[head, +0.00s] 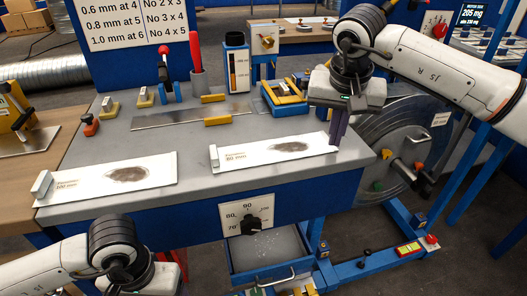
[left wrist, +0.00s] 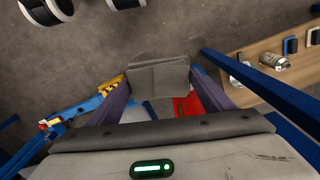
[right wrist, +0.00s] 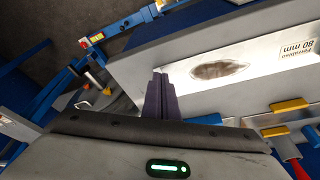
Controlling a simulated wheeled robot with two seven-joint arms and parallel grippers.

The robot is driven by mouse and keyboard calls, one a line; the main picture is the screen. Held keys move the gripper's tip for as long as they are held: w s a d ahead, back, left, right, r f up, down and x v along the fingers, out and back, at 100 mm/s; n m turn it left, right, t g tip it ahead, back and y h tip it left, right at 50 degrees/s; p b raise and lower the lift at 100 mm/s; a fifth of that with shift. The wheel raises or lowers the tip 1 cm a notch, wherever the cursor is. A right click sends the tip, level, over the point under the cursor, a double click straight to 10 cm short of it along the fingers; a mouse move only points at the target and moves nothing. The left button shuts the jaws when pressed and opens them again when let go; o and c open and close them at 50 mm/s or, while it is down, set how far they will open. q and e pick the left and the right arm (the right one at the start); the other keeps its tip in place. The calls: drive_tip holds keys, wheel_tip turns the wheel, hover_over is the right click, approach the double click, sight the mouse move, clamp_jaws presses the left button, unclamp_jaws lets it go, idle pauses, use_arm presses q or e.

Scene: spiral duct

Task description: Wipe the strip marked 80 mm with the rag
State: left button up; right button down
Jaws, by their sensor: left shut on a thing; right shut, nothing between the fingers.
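The strip marked 80 mm (head: 262,158) is a white sheet on the grey bench top, with a small block at its left end. A dark smudge (head: 290,146) lies on its right half; it also shows in the right wrist view (right wrist: 219,70). My right gripper (head: 337,141) is shut and empty, fingers down at the strip's right end; I cannot tell whether it touches. Its closed fingers show in the right wrist view (right wrist: 160,85). My left gripper (left wrist: 160,85) is shut on a folded grey rag (left wrist: 158,75), over the floor. Its fingers are hidden in the head view.
A second smudged strip (head: 105,179) lies on the left of the bench. Behind are a metal ruler (head: 165,118), yellow blocks, a red-handled tool (head: 198,75) and a blue tray (head: 284,97). An open drawer (head: 265,250) juts out below the dial.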

use_arm(q)
drive_tip(key=shift+f, duration=0.25)
use_arm(e)
drive_tip(key=shift+f, duration=0.55)
use_arm(q)
drive_tip(key=shift+r, duration=0.15)
use_arm(e)
drive_tip(key=shift+r, duration=0.2)
use_arm(q)
drive_tip(key=shift+r+p, duration=2.4)
drive_tip(key=shift+r, duration=0.05)
use_arm(e)
drive_tip(key=shift+r, duration=2.85)
